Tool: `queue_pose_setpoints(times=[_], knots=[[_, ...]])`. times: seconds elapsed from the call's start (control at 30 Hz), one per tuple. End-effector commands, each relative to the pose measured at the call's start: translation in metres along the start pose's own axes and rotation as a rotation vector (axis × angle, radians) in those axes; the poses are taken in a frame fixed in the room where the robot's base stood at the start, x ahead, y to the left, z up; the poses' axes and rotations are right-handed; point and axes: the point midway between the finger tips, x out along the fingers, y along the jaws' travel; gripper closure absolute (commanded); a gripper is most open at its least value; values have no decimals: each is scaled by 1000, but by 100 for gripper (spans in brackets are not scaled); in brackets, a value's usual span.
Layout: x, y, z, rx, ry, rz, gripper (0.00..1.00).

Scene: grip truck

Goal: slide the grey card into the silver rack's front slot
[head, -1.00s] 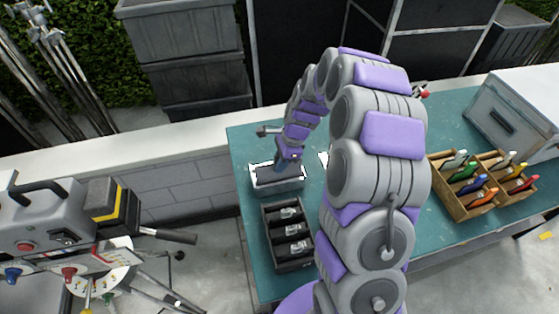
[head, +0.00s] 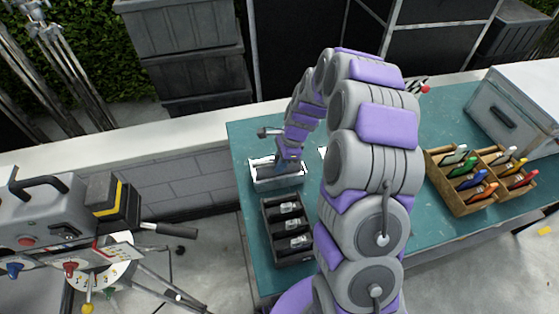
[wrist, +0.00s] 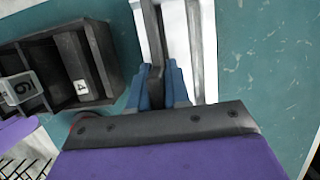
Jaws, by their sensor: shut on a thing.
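The silver rack (head: 277,181) stands on the teal table, left of my arm in the head view. In the wrist view its pale walls (wrist: 202,40) run up the picture from behind my gripper. My gripper (wrist: 160,82) has blue fingers shut on the grey card (wrist: 156,45), a dark narrow edge between them. The card lies over or within the rack's left part in that view; how deep it sits I cannot tell. In the head view my gripper (head: 288,160) is down at the rack and hides the card.
A black box (head: 290,258) with several numbered compartments stands in front of the rack. A wooden tray (head: 483,186) of coloured handles and a grey case (head: 510,115) stand at the right. A grey machine (head: 45,215) is at the left, off the table.

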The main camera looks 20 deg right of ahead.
Motion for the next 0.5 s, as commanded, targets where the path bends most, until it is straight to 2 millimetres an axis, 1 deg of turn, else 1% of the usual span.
queue_pose_setpoints(times=[0.03, 0.07, 0.3, 0.37, 0.5], knots=[[1, 0, 0, 0, 0, 0, 100], [1, 0, 0, 0, 0, 0, 81], [1, 0, 0, 0, 0, -1, 58], [1, 0, 0, 1, 0, -1, 53], [1, 0, 0, 1, 0, 0, 53]])
